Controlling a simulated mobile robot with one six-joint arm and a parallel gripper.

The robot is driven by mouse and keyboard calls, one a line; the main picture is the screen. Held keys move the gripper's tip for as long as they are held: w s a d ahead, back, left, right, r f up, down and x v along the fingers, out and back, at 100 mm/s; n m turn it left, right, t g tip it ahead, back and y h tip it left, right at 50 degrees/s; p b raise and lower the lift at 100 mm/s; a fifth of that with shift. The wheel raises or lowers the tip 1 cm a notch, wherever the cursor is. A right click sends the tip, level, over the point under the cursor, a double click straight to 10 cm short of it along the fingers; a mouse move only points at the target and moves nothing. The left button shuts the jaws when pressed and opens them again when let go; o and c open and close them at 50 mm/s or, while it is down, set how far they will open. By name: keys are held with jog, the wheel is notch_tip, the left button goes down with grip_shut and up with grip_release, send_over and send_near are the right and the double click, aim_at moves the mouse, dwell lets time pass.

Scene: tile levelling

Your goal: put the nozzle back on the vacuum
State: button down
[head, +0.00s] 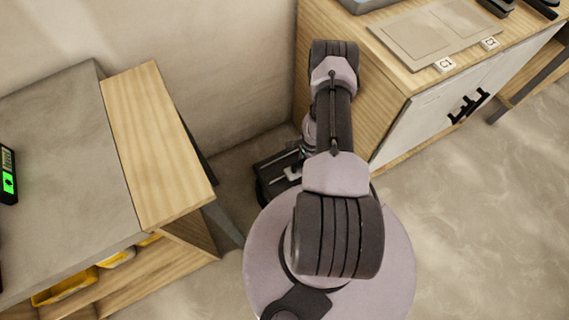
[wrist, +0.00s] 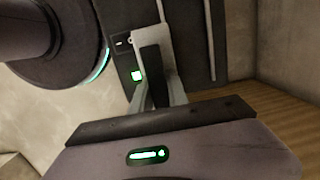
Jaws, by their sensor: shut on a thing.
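My gripper (wrist: 162,96) is shut on a narrow black piece (wrist: 153,64) in the wrist view. This may be the nozzle, but its shape is mostly hidden. A pale grey plate (wrist: 142,44) shows just behind it. Behind these is a dark unit (wrist: 187,36) with grey rails and a small green light. It also shows in the head view (head: 272,180), low between the two benches. I cannot tell whether this unit is the vacuum. In the head view my arm hides most of my gripper.
A grey-topped wooden bench (head: 60,160) stands at left, with yellow bins (head: 65,287) underneath. A wooden cabinet (head: 405,82) with pale doors stands at right, bearing a flat panel (head: 425,35). A wall closes the gap behind. Open floor (head: 480,200) lies at lower right.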

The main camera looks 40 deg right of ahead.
jog(key=w+a, duration=0.1)
jog(key=w, duration=0.1)
jog(key=w+a+b, duration=0.1)
jog(key=w, duration=0.1)
jog(key=w+a+b, duration=0.1)
jog(key=w, duration=0.1)
jog(key=shift+w+a+f, duration=0.1)
jog(key=shift+w+f, duration=0.25)
jog(key=shift+f, duration=0.05)
jog(key=f+b, duration=0.1)
jog(key=f, duration=0.1)
jog(key=f+b, duration=0.2)
jog(key=shift+w+a, duration=0.15)
jog(key=shift+w, duration=0.25)
jog(key=shift+r+p, duration=0.3)
jog(key=c, duration=1.3)
grip_release()
jog(key=shift+f, duration=0.15)
